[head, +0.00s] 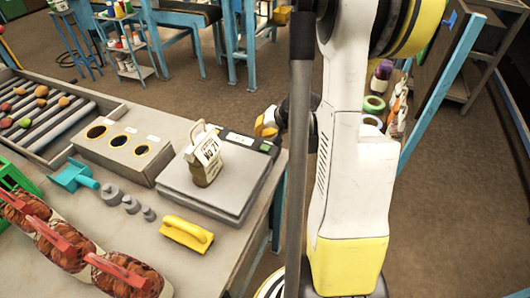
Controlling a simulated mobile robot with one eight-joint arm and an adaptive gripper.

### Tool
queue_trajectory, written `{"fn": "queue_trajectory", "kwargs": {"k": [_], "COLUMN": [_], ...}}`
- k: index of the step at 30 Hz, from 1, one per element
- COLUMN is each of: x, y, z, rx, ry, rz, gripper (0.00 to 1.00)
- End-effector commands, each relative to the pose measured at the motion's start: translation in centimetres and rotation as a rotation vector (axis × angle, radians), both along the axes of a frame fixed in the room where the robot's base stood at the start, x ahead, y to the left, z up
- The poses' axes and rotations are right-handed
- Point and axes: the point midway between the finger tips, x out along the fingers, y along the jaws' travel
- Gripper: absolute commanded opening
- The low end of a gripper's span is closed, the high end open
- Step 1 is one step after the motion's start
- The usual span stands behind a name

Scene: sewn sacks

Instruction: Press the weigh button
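A flat grey scale (225,195) sits on the bench in the middle of the head view. Its dark console strip (238,138) runs along the back edge. A small green patch (265,147), which may be the weigh button, is at the strip's right end. A tan and olive container (205,160) with a handle and a "No 21" label stands upright on the scale plate. My gripper (264,124), with yellow and white parts, is just behind and above the console's right end, apart from it as far as I can tell. Its fingers are too small to read.
A yellow-handled tool (187,234) and several grey weights (130,204) lie near the scale. A grey box with three holes (118,148), a teal scoop (73,176) and filled net sacks (62,243) are to the left. The bench's right edge is close beside the scale.

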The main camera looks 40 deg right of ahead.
Motion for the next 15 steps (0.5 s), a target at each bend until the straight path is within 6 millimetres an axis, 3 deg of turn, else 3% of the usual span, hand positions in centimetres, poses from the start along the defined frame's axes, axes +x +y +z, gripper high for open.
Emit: {"fn": "queue_trajectory", "kwargs": {"k": [1,6,15], "x": [0.0,0.0,0.0], "y": [0.0,0.0,0.0], "z": [-1.2,-2.9,-3.0], "rx": [0.0,0.0,0.0], "ry": [0.0,0.0,0.0], "rz": [0.0,0.0,0.0], "gripper": [0.0,0.0,0.0]}}
